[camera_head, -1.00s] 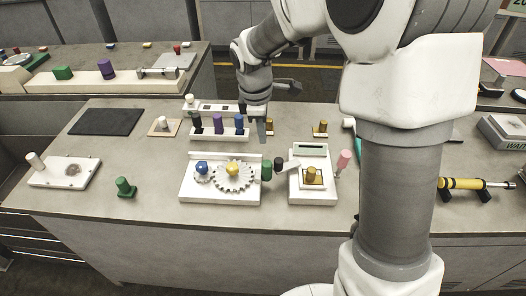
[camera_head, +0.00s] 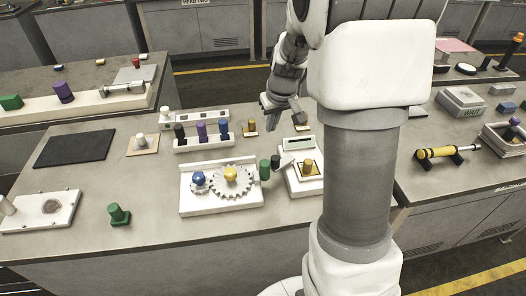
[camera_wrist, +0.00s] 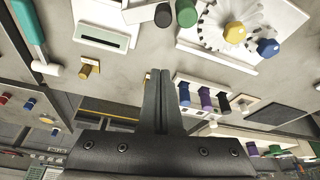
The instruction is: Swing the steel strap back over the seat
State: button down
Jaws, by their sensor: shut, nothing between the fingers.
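The white fixture (camera_head: 289,180) stands at the middle of the bench, with a brass knob (camera_head: 308,167) on a square seat. A short pale steel strap (camera_head: 287,160) with a black knob (camera_head: 276,162) lies at the fixture's left, off the seat. The strap (camera_wrist: 137,14) and black knob (camera_wrist: 162,15) also show at the top of the wrist view, where the seat is out of frame. My gripper (camera_head: 269,122) is above the bench, behind the fixture and apart from it. Its fingers (camera_wrist: 159,72) are shut and empty.
A green knob (camera_head: 265,168) stands close to the black knob. A gear fixture (camera_head: 220,208) is to the left, and a rack of coloured pegs (camera_head: 187,147) is behind it. My arm covers the bench right of the fixture.

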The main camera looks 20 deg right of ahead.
notch_tip(320, 180, down, 9)
jog(key=shift+s+d+f, duration=0.15)
jog(key=shift+s+f, duration=0.05)
jog(key=shift+s, duration=0.15)
dwell(0.5)
jog(key=shift+f+b, duration=0.1)
jog(key=shift+b, duration=0.4)
